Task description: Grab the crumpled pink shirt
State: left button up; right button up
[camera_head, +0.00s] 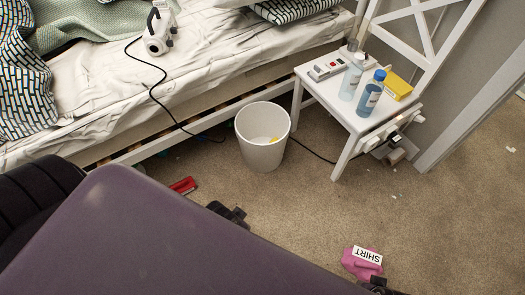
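The crumpled pink shirt (356,268) lies on the carpet at the bottom, right of centre. It is a small bunched lump with a white label reading "SHIRT". A dark part that looks like my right gripper (380,287) is at the bottom edge, by the shirt's lower right side; I cannot tell whether they touch. Another dark part that looks like my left gripper (230,213) shows near the middle, apart from the shirt. Both are mostly hidden behind a large purple surface in front, so their fingers cannot be made out.
A white bin (262,158) stands left of a small white table (326,90) holding bottles, a yellow box and small devices. A red item (183,186) lies near the bed (200,55). A black cable crosses the floor. The carpet right of the shirt is mostly clear.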

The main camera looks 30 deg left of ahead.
aim_at(360, 262)
jog(key=k+z, duration=0.1)
jog(key=z, duration=0.6)
jog(key=k+z, duration=0.15)
jog(key=z, duration=0.15)
